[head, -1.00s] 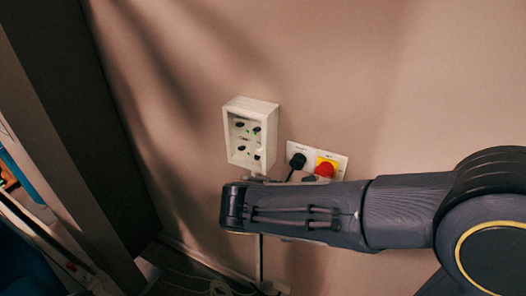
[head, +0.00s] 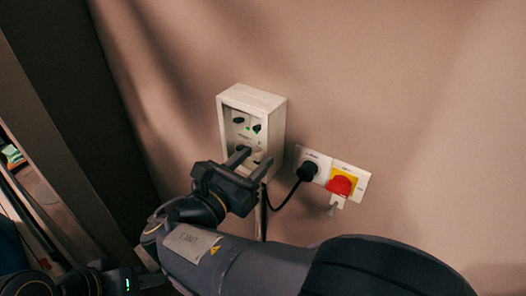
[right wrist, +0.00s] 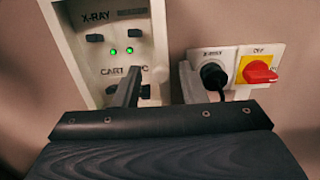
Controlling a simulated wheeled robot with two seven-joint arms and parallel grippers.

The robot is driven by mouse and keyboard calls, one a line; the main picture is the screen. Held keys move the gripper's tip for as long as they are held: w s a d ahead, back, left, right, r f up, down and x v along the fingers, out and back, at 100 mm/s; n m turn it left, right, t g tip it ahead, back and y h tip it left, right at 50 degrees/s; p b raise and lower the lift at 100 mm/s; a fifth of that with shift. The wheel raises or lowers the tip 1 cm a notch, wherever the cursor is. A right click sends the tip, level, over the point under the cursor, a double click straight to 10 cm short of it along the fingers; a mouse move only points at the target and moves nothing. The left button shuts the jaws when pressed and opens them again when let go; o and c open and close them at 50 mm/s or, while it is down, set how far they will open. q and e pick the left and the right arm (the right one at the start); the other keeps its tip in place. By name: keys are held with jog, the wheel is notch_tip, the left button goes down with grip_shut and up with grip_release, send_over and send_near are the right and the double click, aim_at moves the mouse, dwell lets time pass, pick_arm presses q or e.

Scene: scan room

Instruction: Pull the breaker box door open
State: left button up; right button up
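The breaker box (head: 270,120) is a white box on the wall, right of centre in neither direction but near the middle of the head view. Its recessed front panel has several black switches and green lights. In the right wrist view the box (right wrist: 75,40) carries the labels "X-RAY" and "CART". I cannot make out a separate door leaf. My right gripper (head: 256,156) is at the box's lower right, fingers apart. In the wrist view one finger is before the panel and the other beside the box's right edge; contact cannot be told.
Right of the box is a white plate with a black plug (head: 308,171) and its cable, and a red rotary switch (head: 341,185) on yellow. A dark panel (head: 80,110) stands at the left. The wall above is clear.

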jog(key=shift+w+d, duration=0.2)
jog(key=shift+w, duration=0.15)
jog(key=shift+s+a, duration=0.1)
jog(key=shift+s, duration=0.15)
jog(key=shift+c, duration=0.4)
jog(key=shift+w, duration=0.1)
grip_shut()
